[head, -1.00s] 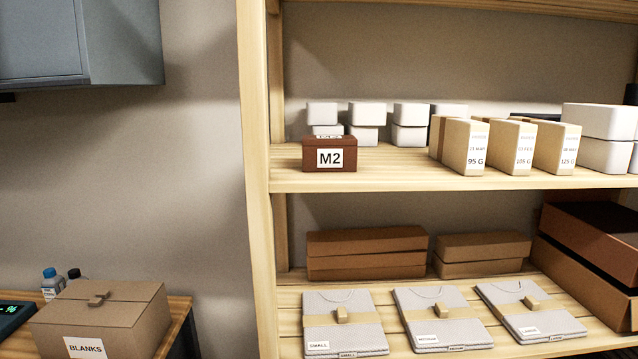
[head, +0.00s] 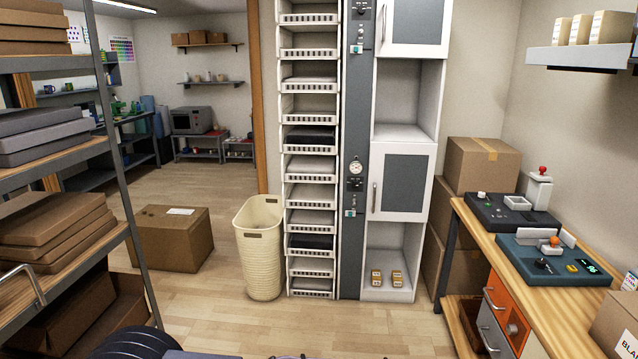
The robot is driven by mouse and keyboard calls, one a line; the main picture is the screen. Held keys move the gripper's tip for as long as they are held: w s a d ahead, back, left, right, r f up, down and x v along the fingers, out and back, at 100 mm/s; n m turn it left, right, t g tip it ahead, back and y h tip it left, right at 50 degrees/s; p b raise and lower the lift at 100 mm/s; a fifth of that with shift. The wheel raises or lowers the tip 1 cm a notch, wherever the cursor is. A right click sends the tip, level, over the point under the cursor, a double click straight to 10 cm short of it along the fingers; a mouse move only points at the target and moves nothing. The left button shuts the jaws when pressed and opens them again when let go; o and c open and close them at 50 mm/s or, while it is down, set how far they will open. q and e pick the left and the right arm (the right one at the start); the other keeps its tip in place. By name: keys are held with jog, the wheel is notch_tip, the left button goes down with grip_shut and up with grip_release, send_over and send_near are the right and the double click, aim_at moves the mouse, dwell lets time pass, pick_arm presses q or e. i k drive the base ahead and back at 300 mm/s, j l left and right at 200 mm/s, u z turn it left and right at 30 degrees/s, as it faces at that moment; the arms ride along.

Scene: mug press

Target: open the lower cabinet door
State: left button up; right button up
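The lower cabinet door (head: 405,183) is a grey panel in a white frame on the tall white cabinet (head: 408,102). It looks shut. Its upright metal handle (head: 374,197) is on the door's left side. A similar upper door (head: 416,20) is at the top edge of the head view, and it also looks shut. An open compartment lies between the two doors. Another open compartment below the lower door holds several small tan boxes (head: 377,278). Neither of my grippers is in view.
A cream basket (head: 260,250) stands left of the tall slotted rack (head: 310,170). A cardboard box (head: 172,238) is on the floor further left. A wooden workbench (head: 480,255) is at right, a metal shelf at left. The wooden floor (head: 345,325) before the cabinet is clear.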

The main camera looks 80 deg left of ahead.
aim_at(401, 174)
jog(key=u, duration=2.25)
jog(key=i+j+u, duration=0.25)
jog(key=i, duration=0.85)
jog(key=i+u, duration=0.3)
jog(key=i, duration=0.85)
jog(key=i+l+u, duration=0.25)
jog(key=i, duration=0.85)
jog(key=j, duration=0.1)
